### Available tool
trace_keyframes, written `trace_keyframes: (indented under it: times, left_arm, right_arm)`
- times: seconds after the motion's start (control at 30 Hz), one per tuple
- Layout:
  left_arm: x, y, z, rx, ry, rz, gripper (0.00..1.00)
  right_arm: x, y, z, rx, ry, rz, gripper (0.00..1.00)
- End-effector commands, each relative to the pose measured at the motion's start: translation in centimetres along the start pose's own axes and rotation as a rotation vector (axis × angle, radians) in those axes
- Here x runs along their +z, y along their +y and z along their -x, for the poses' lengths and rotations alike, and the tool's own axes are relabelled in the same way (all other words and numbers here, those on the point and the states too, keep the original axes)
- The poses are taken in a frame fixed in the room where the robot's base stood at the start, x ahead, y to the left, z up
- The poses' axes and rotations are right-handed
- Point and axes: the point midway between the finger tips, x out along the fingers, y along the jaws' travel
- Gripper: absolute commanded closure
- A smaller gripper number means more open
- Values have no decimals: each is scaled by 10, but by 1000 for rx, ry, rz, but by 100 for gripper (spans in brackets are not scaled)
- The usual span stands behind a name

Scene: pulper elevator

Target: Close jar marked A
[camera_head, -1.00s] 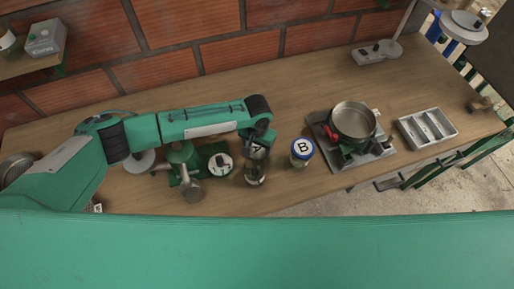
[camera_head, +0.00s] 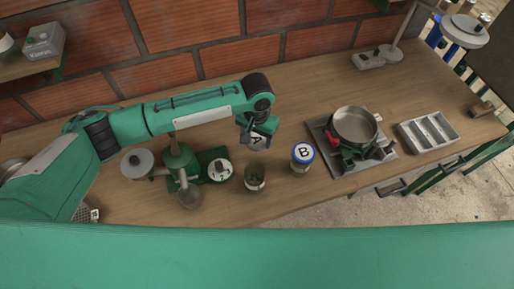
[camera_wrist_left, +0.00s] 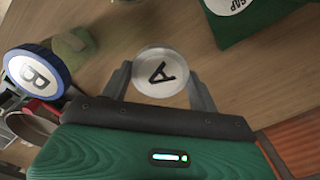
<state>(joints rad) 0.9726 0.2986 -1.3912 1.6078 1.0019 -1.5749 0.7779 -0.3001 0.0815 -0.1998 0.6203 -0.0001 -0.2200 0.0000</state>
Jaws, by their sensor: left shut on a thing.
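My left gripper (camera_head: 255,136) is shut on the white lid marked A (camera_wrist_left: 160,72), which sits between both fingers in the left wrist view. The lid also shows in the head view, above and behind an open glass jar (camera_head: 255,178) and apart from it. The jar stands upright on the table with its mouth uncovered; its contents are hard to tell. My right gripper is not in view.
A jar with a blue-rimmed lid marked B (camera_head: 302,156) stands right of the open jar. A pan (camera_head: 355,125) on a burner and a grey divided tray (camera_head: 428,131) are farther right.

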Motion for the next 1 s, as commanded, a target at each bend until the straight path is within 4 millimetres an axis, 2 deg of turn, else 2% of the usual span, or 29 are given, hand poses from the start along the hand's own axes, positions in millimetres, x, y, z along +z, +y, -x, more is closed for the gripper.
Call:
trace_keyframes:
  times: [0.03,0.2,0.4,0.6,1.0]
  left_arm:
    - [-1,0,15,1,6,-2,60]
    - [-1,0,61,0,4,-2,60]
    - [-1,0,97,-1,1,1,60]
    - [0,0,112,-1,0,1,60]
    - [0,0,113,0,-1,1,60]
  right_arm:
    - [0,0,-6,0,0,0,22]
    - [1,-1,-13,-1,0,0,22]
    - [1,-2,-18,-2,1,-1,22]
    - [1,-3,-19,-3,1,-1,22]
    - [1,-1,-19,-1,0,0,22]
